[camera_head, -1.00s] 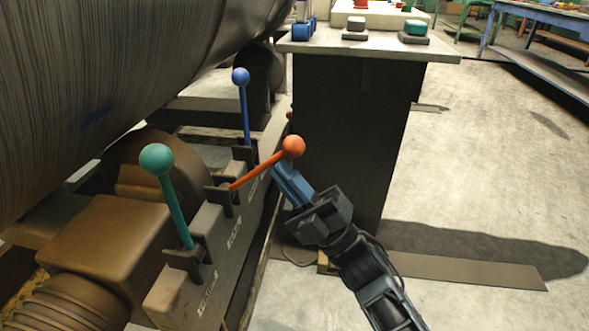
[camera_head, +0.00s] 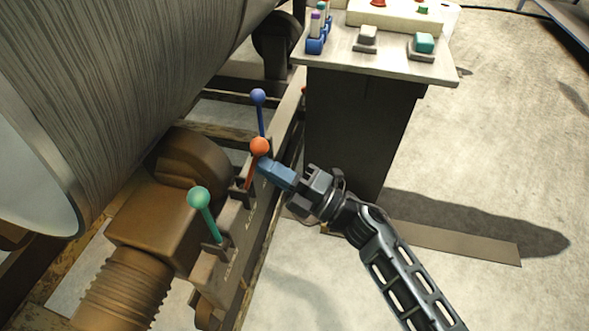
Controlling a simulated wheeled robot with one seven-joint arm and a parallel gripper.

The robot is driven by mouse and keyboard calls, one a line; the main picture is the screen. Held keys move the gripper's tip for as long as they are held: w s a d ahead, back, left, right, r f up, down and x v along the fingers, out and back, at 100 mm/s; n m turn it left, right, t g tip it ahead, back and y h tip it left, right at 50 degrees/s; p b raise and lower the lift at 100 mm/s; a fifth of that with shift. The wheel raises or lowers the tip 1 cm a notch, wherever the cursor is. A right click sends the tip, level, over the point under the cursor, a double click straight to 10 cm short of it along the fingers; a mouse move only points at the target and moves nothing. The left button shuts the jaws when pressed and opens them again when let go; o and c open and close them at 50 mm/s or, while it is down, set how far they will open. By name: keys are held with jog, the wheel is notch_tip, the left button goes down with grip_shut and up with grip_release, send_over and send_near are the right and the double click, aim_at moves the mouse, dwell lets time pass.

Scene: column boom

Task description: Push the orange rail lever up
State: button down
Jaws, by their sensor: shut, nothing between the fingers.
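The orange lever (camera_head: 259,147) has a round orange knob and a short-looking rod running down to its slot on the rail. It stands between the teal and blue levers and looks close to upright. My gripper (camera_head: 263,166) is shut and empty, its blue fingers pointing left. The fingertips are right at the lever, just below the knob on its right side. They appear to touch it, though the exact contact is hidden. Part of the rod lies behind or beside the fingertips.
A teal lever (camera_head: 199,198) stands nearer and a blue lever (camera_head: 258,98) farther along the rail. A large dark cylinder (camera_head: 130,80) fills the upper left. A console table (camera_head: 395,62) with buttons stands behind my gripper.

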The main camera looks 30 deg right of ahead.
aim_at(256, 160)
jog(key=shift+w+a+r+n+g+h+p, duration=0.4)
jog(key=shift+w+a+r+g+p, duration=0.6)
jog(key=shift+p, duration=2)
jog(key=shift+w+a+p, duration=0.35)
jog(key=shift+p, duration=0.65)
